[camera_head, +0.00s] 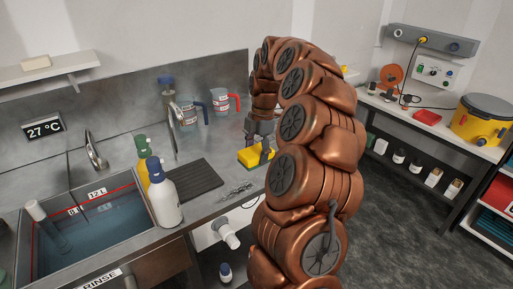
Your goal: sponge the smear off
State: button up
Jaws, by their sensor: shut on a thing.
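My gripper (258,151) is shut on a yellow sponge (249,157). It points down over the right part of the steel bench (211,206), near the bench's right end. The sponge is low, close to the bench top; I cannot tell whether it touches the steel. I cannot make out the smear. It may be hidden behind my arm or under the sponge.
A water-filled sink (90,240) is at left. A white bottle (163,192) stands between it and a dark ridged mat (190,182). Small metal items (236,190) lie near the front edge. Measuring jugs (222,101) stand behind. A side bench (435,128) is at right.

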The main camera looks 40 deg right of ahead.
aim_at(235, 192)
jog(key=shift+f+b, duration=1.65)
jog(key=shift+f, duration=2.35)
jog(key=shift+f+b, duration=0.3)
jog(key=shift+f, duration=0.3)
jog(key=shift+a, duration=0.1)
jog(key=shift+w+a+r+b, duration=0.15)
jog(key=shift+a+b, duration=0.25)
jog(key=shift+a, duration=1.5)
jog(key=shift+a, duration=0.15)
jog(key=shift+w+a+f+b, duration=0.15)
jog(key=shift+a+b, duration=0.1)
jog(key=shift+a, duration=0.9)
jog(key=shift+w+a+f+b, duration=0.1)
jog(key=shift+a+b, duration=0.1)
jog(key=shift+a, duration=0.95)
jog(key=shift+w+a+r, duration=0.1)
jog(key=shift+a+r, duration=0.05)
jog(key=shift+a, duration=1.4)
jog(key=shift+s+d+f+b, duration=0.1)
jog(key=shift+d+b, duration=0.1)
jog(key=shift+d, duration=0.85)
jog(key=shift+s+d+f+b, duration=0.1)
jog(key=shift+d+b, duration=0.1)
jog(key=shift+d, duration=0.8)
